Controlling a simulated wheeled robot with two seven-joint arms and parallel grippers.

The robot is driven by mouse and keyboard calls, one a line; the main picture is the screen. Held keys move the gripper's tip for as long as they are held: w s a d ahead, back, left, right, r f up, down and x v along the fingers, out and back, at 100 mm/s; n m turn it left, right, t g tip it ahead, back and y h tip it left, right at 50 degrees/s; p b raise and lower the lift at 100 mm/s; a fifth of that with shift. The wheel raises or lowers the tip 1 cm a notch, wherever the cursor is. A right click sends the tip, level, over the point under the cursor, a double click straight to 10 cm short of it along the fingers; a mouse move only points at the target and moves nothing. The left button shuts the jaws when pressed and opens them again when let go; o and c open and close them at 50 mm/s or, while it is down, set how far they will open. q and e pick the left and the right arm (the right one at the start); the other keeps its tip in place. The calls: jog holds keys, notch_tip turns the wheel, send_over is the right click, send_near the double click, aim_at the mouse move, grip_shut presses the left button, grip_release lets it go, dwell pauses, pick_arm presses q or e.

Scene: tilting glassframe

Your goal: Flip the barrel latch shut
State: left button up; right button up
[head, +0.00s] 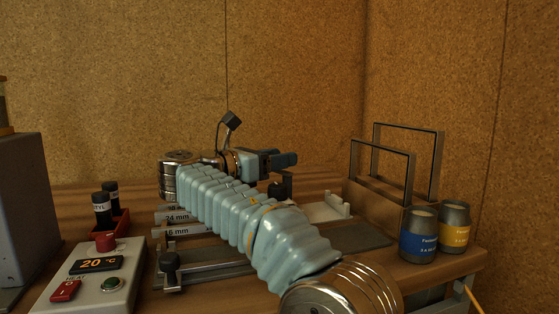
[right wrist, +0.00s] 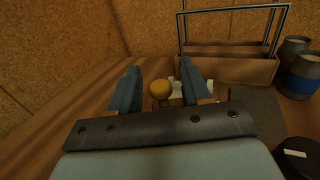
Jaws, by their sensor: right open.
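My right gripper (head: 284,160) reaches over the bench fixture in the head view, its dark blue fingers pointing right. In the right wrist view the two fingers of this gripper (right wrist: 160,68) stand wide apart with nothing clamped between them. In the head view my right arm and gripper hide that spot, and the latch cannot be made out. My left gripper is out of view.
A wooden rack (head: 374,205) with upright metal frames stands at the back right. A blue-labelled jar (head: 418,235) and a yellow-labelled jar (head: 455,228) are beside it. A control box (head: 85,287) and a red tray (head: 112,226) with dark bottles are at the left.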

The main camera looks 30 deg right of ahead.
jog(key=shift+d, duration=0.45)
jog(key=shift+c, duration=0.4)
grip_shut()
jog(key=shift+w+a+n+t+y, duration=0.1)
jog(key=shift+a+n+t+y, duration=0.15)
jog(key=shift+n+t, duration=0.45)
jog(key=shift+s+a+n+t+y, duration=0.1)
jog(key=shift+a+n+t+y, duration=0.2)
jog(key=shift+t, duration=0.6)
jog(key=shift+w+a+n+t+y, duration=0.1)
jog(key=shift+n+t+y, duration=0.05)
jog(key=shift+n+t, duration=0.55)
jog(key=shift+o, duration=0.4)
grip_release()
